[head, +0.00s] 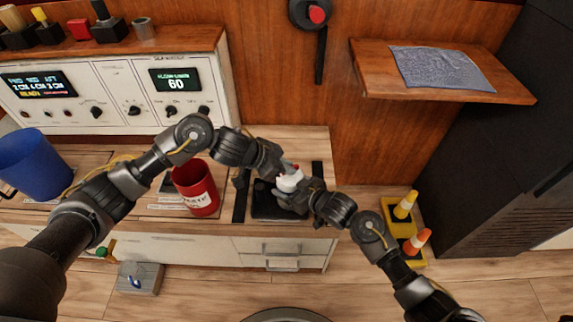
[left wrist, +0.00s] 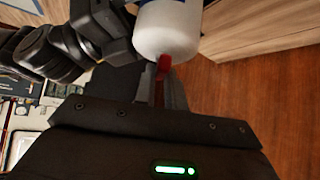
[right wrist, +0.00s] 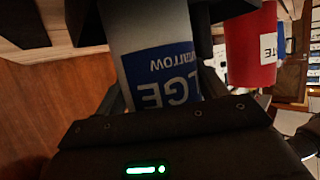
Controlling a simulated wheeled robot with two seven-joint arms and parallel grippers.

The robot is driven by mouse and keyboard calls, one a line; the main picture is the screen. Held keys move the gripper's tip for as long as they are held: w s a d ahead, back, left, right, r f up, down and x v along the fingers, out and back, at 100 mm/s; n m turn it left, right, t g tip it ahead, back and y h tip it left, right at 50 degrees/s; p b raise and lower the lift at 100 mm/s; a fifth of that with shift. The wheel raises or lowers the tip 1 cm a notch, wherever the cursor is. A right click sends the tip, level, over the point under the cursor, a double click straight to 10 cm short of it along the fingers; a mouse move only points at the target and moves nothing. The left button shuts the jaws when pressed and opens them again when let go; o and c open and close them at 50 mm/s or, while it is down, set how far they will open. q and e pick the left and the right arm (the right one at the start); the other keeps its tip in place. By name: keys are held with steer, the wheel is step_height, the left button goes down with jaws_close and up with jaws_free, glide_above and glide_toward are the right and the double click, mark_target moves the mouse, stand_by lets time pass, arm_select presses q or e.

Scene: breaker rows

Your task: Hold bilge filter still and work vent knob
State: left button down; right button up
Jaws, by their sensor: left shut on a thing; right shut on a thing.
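The bilge filter is a white cylinder (head: 289,181) with a blue label, standing over a black base (head: 272,207) on the counter. The label shows in the right wrist view (right wrist: 160,75), its lettering upside down. My right gripper (head: 298,198) is shut around the filter's body. The vent knob is a small red piece (left wrist: 163,66) at the filter's end in the left wrist view. My left gripper (left wrist: 161,84) is shut on this red knob. In the head view my left gripper (head: 285,170) meets the filter's top, and the fingers largely hide the knob.
A red container (head: 196,188) with a white label stands just left of the filter. A blue bucket (head: 32,163) is at the far left. A control panel (head: 110,92) stands behind the counter. A wooden shelf (head: 510,88) with a grey cloth (head: 440,67) juts out at right.

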arm_select(q)
steer(key=n+t, duration=0.1)
steer(key=n+t+y, duration=0.1)
steer(key=n, duration=0.1)
steer(key=n+y, duration=0.1)
steer(key=shift+s+d+n+t, duration=0.2)
steer(key=shift+s+n+t, duration=0.1)
steer(key=shift+t, duration=0.1)
steer(key=n+y, duration=0.1)
steer(key=n+t+y, duration=0.1)
steer(key=n, duration=0.1)
steer(key=n+y, duration=0.1)
steer(key=shift+d+n+t, duration=0.3)
steer(key=shift+t, duration=0.1)
steer(key=n+y, duration=0.2)
steer(key=n, duration=0.1)
steer(key=shift+t+y, duration=0.3)
steer(key=shift+y, duration=0.1)
steer(key=shift+w+d+n+y, duration=0.1)
steer(key=shift+d+n+y, duration=0.1)
steer(key=shift+n+y, duration=1.95)
steer(key=shift+n+h, duration=0.25)
steer(key=shift+n, duration=0.2)
steer(key=c, duration=1.5)
jaws_free()
steer(key=shift+o, duration=0.2)
